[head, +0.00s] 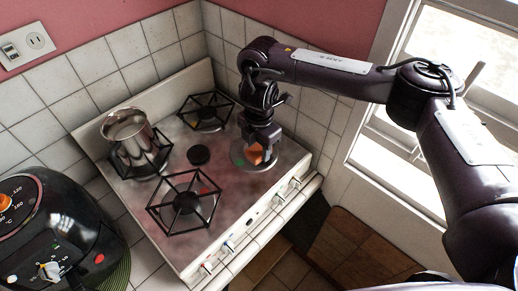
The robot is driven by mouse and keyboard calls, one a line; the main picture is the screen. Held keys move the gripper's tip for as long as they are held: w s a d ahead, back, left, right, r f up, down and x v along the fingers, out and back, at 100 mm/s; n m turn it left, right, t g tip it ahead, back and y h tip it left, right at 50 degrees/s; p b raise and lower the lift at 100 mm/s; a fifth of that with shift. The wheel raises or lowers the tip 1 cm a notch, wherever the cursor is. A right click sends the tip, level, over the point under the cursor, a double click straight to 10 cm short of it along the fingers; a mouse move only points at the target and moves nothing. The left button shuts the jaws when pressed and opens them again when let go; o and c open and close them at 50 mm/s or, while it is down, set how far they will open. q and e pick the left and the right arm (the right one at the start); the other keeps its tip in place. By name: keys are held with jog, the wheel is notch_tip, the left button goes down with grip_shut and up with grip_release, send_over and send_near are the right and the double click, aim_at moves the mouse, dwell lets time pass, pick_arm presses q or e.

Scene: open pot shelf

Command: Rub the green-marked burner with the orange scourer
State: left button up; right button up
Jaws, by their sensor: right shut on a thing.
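The orange scourer (255,154) is in my right gripper (258,144), which is shut on it and points down. It is over the round grey green-marked burner (244,163) at the right of the stove top. The green mark (240,161) shows just left of the scourer. The scourer is at or very close to the burner's surface; I cannot tell for sure that they touch. The gripper hides part of the scourer and the burner's far side. My left gripper is not in view.
The stove (225,205) has black pan supports at the back (207,112) and front (186,203). A metal pot (126,128) stands on the left one. A black appliance (50,235) is at the lower left. A tiled wall and a window (440,80) bound the right side.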

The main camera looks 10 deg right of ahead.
aim_at(259, 149)
jog(key=shift+r, duration=1.5)
